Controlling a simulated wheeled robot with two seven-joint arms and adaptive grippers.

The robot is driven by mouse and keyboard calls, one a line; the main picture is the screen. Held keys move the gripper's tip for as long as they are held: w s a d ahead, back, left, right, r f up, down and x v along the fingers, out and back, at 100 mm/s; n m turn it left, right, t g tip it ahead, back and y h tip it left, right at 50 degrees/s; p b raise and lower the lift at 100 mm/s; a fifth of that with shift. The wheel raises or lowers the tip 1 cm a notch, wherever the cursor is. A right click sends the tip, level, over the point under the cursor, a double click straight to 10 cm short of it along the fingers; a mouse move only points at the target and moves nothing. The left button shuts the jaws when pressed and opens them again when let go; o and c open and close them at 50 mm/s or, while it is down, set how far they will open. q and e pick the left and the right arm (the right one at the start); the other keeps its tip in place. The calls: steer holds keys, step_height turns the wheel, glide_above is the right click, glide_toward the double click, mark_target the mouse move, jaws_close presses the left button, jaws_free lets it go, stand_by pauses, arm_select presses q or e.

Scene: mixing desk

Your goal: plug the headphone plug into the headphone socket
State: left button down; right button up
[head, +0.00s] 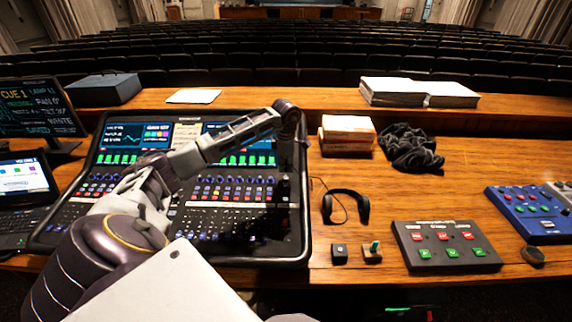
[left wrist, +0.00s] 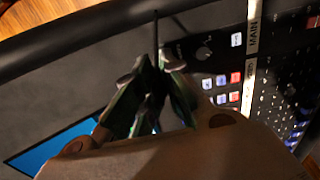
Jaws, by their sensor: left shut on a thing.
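My left gripper (head: 291,120) hangs over the upper right edge of the mixing console (head: 304,225); its fingertips are hard to make out in the head view. In the left wrist view its fingers (left wrist: 152,72) are closed together, with a thin dark rod (left wrist: 155,28) standing out between the tips. This looks like the headphone plug or its cable; I cannot tell which end. Black headphones (head: 346,207) lie on the desk right of the console, with a thin cable beside them. A round dark fitting (left wrist: 203,53) shows on the console panel; I cannot tell whether it is the socket.
A stack of boxes (head: 347,134) and a dark crumpled cloth (head: 410,148) are right of the console. A button box (head: 446,246) and two small switch blocks (head: 372,252) stand near the front edge. A laptop (head: 25,185) and monitor (head: 40,112) are at left.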

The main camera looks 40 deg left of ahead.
arm_select(q)
steer(key=shift+f, duration=0.25)
arm_select(e)
steer(key=shift+d+f, duration=0.15)
steer(key=shift+d, duration=0.1)
arm_select(q)
steer(key=shift+f, duration=0.1)
steer(key=shift+a+f+b, duration=0.1)
steer(key=shift+f+b, duration=0.45)
steer(key=shift+f, duration=0.2)
arm_select(e)
steer(key=shift+w+d+f, duration=0.15)
steer(key=shift+d+f, duration=0.4)
steer(key=shift+d, duration=0.15)
steer(key=shift+a, duration=0.25)
steer(key=shift+a, duration=0.6)
